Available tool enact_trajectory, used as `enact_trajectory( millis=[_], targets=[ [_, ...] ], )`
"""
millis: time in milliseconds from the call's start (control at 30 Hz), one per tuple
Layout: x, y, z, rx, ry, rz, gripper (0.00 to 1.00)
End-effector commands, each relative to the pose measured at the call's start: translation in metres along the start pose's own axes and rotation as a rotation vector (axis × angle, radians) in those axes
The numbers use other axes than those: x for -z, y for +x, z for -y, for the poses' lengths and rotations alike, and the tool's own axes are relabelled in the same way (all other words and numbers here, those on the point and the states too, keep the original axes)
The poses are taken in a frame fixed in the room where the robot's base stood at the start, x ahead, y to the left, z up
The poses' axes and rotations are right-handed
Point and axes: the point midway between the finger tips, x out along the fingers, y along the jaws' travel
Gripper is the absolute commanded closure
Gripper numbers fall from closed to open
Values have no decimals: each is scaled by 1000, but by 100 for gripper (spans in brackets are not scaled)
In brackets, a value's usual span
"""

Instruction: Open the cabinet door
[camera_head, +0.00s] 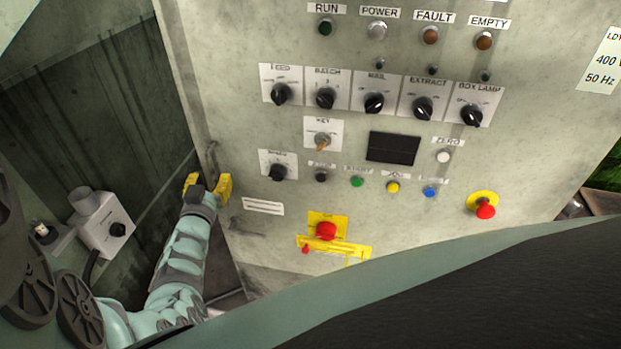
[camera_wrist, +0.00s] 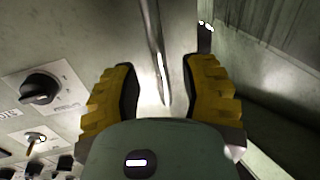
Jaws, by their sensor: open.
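The cabinet door (camera_head: 230,60) is a pale, stained metal panel covered with switches, lamps and labels, and looks shut. A slim metal handle (camera_head: 211,156) stands near its left edge. In the wrist view the handle (camera_wrist: 154,45) runs down between the yellow fingers. My gripper (camera_head: 207,184) is open at the door's left edge, by the handle's lower end. In the wrist view the fingers (camera_wrist: 162,90) lie one on each side of the handle with gaps on both sides. I cannot tell whether they touch the door.
A red emergency button on a yellow plate (camera_head: 326,229) sits low on the door, with a yellow latch below it. Another red button (camera_head: 485,211) is at the right. A dark recess (camera_head: 90,110) lies left of the door, with a grey box (camera_head: 105,225) carrying a knob.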

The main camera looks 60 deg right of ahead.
Motion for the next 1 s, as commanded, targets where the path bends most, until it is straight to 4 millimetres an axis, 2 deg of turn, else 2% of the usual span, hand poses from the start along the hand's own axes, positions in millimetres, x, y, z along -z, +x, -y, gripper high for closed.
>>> enact_trajectory(
  millis=[233,600,633,1000],
  targets=[
    [-1,22,2,4,0,0,57],
    [-1,25,1,3,0,3,57],
    [-1,25,1,3,0,3,53],
    [-1,25,1,3,-1,2,92]
  ],
)
